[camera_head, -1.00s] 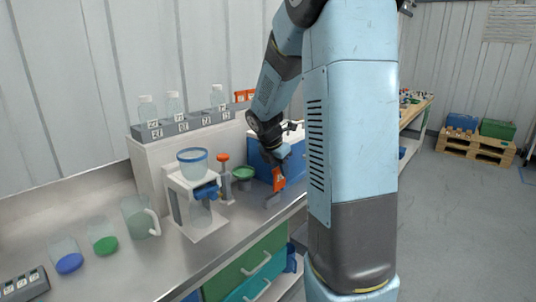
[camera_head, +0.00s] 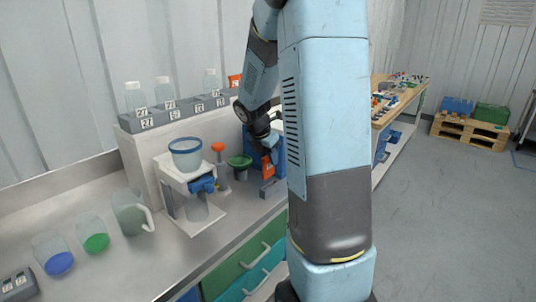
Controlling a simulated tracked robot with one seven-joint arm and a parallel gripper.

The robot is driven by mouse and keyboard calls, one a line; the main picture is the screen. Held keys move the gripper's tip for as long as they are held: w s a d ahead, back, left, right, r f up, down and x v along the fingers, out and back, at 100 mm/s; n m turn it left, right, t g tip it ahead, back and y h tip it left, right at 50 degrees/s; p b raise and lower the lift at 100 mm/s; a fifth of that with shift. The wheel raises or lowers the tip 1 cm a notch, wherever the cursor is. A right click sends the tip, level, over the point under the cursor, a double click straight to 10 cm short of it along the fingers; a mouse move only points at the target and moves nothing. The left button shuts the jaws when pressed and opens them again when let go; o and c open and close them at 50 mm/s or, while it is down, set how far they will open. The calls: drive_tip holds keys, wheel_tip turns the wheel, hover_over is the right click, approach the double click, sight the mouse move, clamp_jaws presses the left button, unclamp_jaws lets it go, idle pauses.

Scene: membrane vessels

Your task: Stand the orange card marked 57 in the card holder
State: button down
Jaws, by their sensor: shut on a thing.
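My gripper (camera_head: 266,152) points down over the steel bench and is shut on an orange card (camera_head: 267,169). The card hangs upright below the fingers; its number is too small to read. A small grey block (camera_head: 270,188), which looks like the card holder, sits on the bench just below the card. I cannot tell whether the card's lower edge touches it. My arm column hides the bench to the right.
A white stand (camera_head: 192,192) with a clear blue-rimmed vessel (camera_head: 186,154) is left of the card. A green funnel-like piece (camera_head: 240,162) and a blue box (camera_head: 250,150) are close by. Jars and a jug (camera_head: 130,213) stand front left.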

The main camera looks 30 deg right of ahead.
sight(269, 176)
drive_tip(key=shift+f, duration=3.25)
drive_tip(key=shift+s+f, duration=0.1)
drive_tip(key=shift+f, duration=0.25)
drive_tip(key=c, duration=0.8)
unclamp_jaws()
drive_tip(key=shift+c, duration=0.2)
drive_tip(key=v, duration=1.3)
drive_tip(key=shift+r, duration=0.4)
